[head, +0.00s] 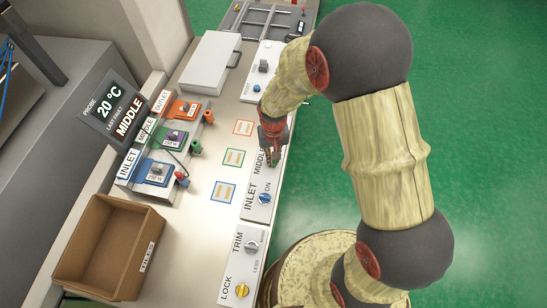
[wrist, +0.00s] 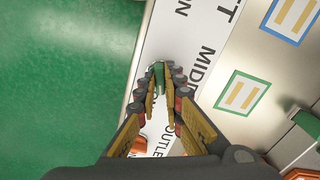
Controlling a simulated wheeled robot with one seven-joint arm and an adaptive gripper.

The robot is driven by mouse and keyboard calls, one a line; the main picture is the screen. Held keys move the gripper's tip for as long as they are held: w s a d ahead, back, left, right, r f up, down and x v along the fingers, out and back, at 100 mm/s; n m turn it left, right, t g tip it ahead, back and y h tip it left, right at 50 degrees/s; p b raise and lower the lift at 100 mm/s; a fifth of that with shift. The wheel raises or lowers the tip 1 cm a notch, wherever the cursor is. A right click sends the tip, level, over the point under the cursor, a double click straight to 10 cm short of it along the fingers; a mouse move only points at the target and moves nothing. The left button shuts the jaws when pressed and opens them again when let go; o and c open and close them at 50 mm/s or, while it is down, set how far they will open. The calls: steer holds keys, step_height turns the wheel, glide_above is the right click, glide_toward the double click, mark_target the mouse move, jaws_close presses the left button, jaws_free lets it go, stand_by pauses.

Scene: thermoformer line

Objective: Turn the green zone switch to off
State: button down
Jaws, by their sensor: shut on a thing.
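The green zone switch (wrist: 159,74) is a small green knob on the white label strip (wrist: 185,42), beside the word MIDDLE. In the wrist view my gripper (wrist: 161,86) points down at the strip, with its fingers closed on either side of the knob. In the head view my gripper (head: 271,146) is over the MIDDLE part of the strip and hides the green knob. The blue INLET knob (head: 264,198) is nearer on the same strip, beside the word ON. An orange knob (wrist: 138,146) shows partly beside my finger. The green knob's exact setting is hard to read.
The probe display (head: 118,105) reads 20 °C, last fault MIDDLE. Blue, green and orange modules stand left of the strip. A cardboard box (head: 85,240) sits front left. TRIM (head: 251,246) and yellow LOCK (head: 242,290) knobs are nearest. Green floor is clear at right.

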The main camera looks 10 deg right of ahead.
steer(key=shift+n, duration=2.1)
steer(key=n, duration=0.2)
steer(key=shift+n, duration=0.3)
